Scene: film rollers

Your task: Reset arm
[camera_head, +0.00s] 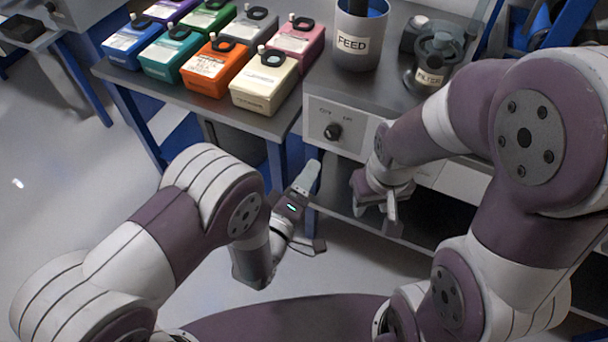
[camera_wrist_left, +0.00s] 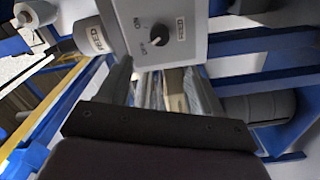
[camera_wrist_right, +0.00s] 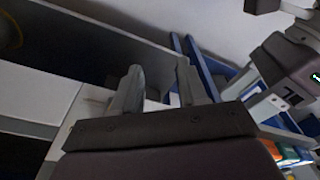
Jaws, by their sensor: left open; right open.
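My left gripper (camera_head: 312,208) is in front of the workbench, below the edge of the table top, with its fingers apart and nothing between them. Its fingers also show in the left wrist view (camera_wrist_left: 160,88), pointing toward the control box. My right gripper (camera_head: 375,205) is to its right, in front of the bench's lower part. In the right wrist view its two fingers (camera_wrist_right: 157,88) are spread and empty. Both arms are bent, with the grippers low and close to each other, apart from the bench objects.
Several colored containers, including an orange one (camera_head: 216,68) and a cream one (camera_head: 264,84), stand on the table at left. The FEED canister (camera_head: 351,45) and FILTER unit (camera_head: 430,75) stand on the bench. A knob (camera_head: 333,131) is on the front panel. Floor (camera_head: 60,200) at left is clear.

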